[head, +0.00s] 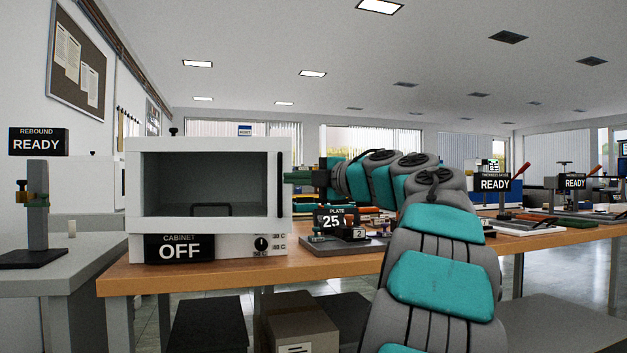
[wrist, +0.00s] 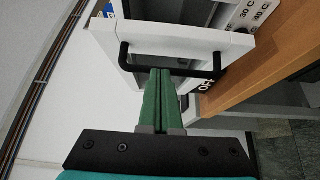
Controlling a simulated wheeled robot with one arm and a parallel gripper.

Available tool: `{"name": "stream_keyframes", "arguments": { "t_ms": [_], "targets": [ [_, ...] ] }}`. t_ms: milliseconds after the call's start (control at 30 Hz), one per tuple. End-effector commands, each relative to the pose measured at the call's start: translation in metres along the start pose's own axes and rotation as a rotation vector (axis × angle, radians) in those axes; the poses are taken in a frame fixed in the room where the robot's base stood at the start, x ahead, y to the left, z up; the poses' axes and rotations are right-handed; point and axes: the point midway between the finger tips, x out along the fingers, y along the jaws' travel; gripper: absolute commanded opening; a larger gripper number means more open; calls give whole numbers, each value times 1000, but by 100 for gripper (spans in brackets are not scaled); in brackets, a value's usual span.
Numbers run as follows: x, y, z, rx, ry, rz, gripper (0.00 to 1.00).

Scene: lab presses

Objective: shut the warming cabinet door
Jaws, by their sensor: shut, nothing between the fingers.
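The white warming cabinet (head: 137,185) stands on the wooden bench, with a dark window and an OFF sign (head: 180,249) below it. Its door carries a black bar handle (head: 279,184) at the right edge; the handle also shows in the wrist view (wrist: 135,64). My gripper (head: 287,177) is at the door's right edge, level with the handle. In the wrist view its green fingers (wrist: 160,72) are together and empty, their tips at or very close to the handle.
A PLATE 25 sign (head: 335,217) and a small press plate (head: 345,243) stand right of the cabinet on the wooden bench (head: 225,272). A rebound tester (head: 38,210) stands on the grey bench at left. The floor holds a cardboard box (head: 300,328).

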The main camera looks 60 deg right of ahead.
Motion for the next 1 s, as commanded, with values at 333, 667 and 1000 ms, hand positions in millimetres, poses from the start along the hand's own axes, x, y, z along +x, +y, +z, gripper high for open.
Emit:
{"name": "stream_keyframes", "arguments": {
  "t_ms": [333, 667, 1000],
  "targets": [
    [21, -1, 26, 3, -2, -1, 0],
    [25, -1, 28, 3, -1, 0, 0],
    [22, 4, 39, 4, 12, 0, 0]
  ]
}}
